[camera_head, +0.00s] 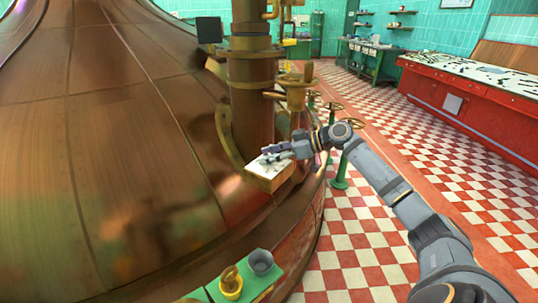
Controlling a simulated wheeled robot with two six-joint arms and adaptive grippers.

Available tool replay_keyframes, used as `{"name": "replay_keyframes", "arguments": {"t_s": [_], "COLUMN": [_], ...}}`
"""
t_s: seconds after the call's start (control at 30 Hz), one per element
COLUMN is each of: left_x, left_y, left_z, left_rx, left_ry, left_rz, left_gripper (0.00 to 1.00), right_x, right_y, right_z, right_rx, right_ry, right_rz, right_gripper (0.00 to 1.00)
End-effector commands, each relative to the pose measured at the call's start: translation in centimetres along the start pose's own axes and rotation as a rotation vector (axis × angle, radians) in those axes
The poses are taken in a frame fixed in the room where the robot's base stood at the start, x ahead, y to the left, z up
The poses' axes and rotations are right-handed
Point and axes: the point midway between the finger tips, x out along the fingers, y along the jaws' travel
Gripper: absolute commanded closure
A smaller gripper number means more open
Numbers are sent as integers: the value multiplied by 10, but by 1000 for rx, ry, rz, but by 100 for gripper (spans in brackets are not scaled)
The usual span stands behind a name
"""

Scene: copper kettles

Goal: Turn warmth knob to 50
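A small wooden box with a white top face (258,170) sits at the foot of the copper pipe, on the edge of the big kettle. My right gripper (269,154) reaches in from the right and is over the white top, very close to it or touching it. I cannot make out the warmth knob or its scale; it may be hidden by the gripper. The fingers are too small to tell whether they are open, shut or holding something. My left gripper is not in view.
A thick copper pipe (250,98) stands behind the box, with valve handwheels (296,80) beside it. The curved copper kettle (110,150) fills the left. A grey cup (261,262) and a yellow object (231,283) stand on green plates in front. A red console (465,100) is at right; checkered floor is open.

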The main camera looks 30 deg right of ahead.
Motion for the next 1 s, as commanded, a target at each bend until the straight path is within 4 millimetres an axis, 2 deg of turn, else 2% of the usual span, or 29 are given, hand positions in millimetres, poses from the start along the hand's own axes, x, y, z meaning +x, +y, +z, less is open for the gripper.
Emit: {"name": "replay_keyframes", "arguments": {"t_s": [0.07,0.4,0.47,0.8,1.0], "left_x": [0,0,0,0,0], "left_y": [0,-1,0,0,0], "left_z": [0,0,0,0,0], "left_rx": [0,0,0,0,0], "left_ry": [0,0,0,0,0], "left_rz": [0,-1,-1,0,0], "left_gripper": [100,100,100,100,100], "right_x": [0,-2,-5,-32,-38], "right_y": [0,0,0,0,0], "right_z": [0,-5,-13,-78,-93], "right_rx": [0,-2,-5,-3,-1], "right_ry": [1,3,4,6,3], "right_rz": [0,1,2,2,1], "right_gripper": [43,43,43,43,43]}}
